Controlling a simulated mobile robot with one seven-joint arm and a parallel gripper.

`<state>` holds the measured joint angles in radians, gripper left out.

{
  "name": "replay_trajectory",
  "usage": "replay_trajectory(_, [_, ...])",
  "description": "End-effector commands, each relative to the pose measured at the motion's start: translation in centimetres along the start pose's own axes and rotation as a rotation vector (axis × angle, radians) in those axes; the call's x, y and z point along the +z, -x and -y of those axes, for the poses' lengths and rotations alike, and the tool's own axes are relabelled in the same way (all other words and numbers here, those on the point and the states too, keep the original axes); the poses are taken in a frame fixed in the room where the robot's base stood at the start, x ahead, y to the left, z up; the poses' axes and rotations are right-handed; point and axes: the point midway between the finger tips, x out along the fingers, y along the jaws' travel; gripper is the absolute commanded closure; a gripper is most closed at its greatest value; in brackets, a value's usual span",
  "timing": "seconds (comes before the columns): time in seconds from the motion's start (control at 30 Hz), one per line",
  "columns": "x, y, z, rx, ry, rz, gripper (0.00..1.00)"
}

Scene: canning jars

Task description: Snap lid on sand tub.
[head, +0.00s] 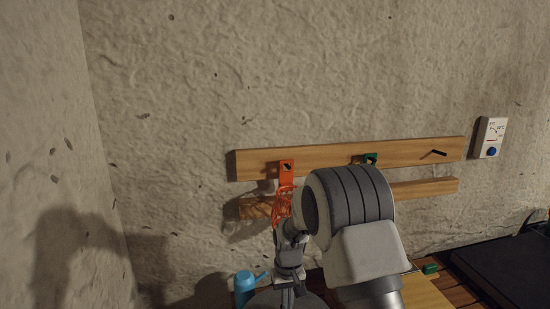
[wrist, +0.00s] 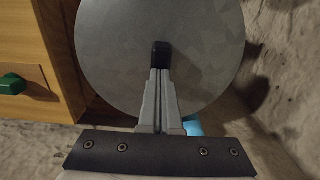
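A round, flat grey lid (wrist: 110,45) fills the upper middle of the wrist view, with a black knob (wrist: 161,52) near its centre. My gripper (wrist: 161,72) has its fingers close together at this knob and looks shut on it. In the head view my gripper (head: 287,287) points down over the grey lid (head: 312,302), which is cut off by the bottom edge. The sand tub cannot be made out. Whatever lies under the lid is hidden, so I cannot tell whether the lid rests on anything.
A blue spouted container (head: 244,285) stands just left of the lid. An orange hanging item (head: 286,172) is on the wooden wall rail (head: 330,158) behind my arm. A wooden drawer front with a green handle (wrist: 12,84) is left in the wrist view. Rough wall stands close behind.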

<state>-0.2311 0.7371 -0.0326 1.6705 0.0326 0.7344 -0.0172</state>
Motion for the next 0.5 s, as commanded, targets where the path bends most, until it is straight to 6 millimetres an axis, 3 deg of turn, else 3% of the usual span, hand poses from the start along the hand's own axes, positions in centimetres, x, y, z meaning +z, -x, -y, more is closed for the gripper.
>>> replay_trajectory(0.5, [0.0,3.0,0.0,0.000,0.000,0.000,1.00])
